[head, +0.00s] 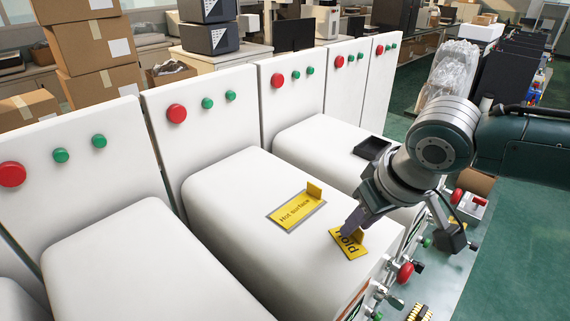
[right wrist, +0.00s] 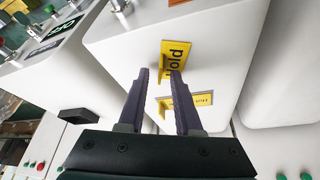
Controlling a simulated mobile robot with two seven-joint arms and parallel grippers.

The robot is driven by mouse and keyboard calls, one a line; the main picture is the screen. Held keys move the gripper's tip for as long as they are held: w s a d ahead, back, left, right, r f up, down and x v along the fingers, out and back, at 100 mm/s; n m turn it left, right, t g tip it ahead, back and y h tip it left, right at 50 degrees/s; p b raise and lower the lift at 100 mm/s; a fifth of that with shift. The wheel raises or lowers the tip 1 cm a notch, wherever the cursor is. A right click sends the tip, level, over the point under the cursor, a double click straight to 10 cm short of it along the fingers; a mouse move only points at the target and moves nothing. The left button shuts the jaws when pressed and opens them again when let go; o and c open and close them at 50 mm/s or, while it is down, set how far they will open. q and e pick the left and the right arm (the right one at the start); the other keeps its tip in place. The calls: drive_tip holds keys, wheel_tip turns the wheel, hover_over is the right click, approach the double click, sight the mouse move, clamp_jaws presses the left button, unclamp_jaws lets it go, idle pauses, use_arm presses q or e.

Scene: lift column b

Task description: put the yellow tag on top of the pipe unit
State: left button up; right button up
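A yellow tag (head: 349,249) reading "Hold", with a small upright tab, lies near the front edge of a white unit's top (head: 235,222). It also shows in the right wrist view (right wrist: 179,53). A second yellow tag (head: 296,209), reading "Hot surface", lies behind it on the same top and also has an upright tab. My right gripper (head: 350,223) is low over the "Hold" tag and hides part of it. In the right wrist view its fingers (right wrist: 160,72) stand apart, with the tag's tab between or just beyond them; contact cannot be told. My left gripper is out of view.
A black tray (head: 372,147) lies on the unit to the right. Valves and pipe fittings with a red knob (head: 404,272) stick out at the front. Panels with red and green buttons rise behind the units. Green floor (head: 520,240) is clear at the right.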

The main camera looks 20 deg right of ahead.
drive_tip(key=shift+s+r, duration=0.2)
drive_tip(key=shift+r, duration=0.45)
drive_tip(key=v, duration=1)
drive_tip(key=s+a+f+n+y, duration=0.2)
drive_tip(key=s+a+f+n, duration=0.1)
drive_tip(key=s+a, duration=0.55)
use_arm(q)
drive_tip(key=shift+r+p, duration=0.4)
use_arm(e)
drive_tip(key=s+d+f+m+g+h, duration=0.1)
drive_tip(key=s, duration=0.7)
drive_tip(key=shift+h, duration=0.4)
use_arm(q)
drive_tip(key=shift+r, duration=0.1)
use_arm(e)
drive_tip(key=shift+d+r, duration=0.1)
use_arm(q)
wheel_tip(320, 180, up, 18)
drive_tip(key=p, duration=1.8)
use_arm(e)
wheel_tip(320, 180, up, 18)
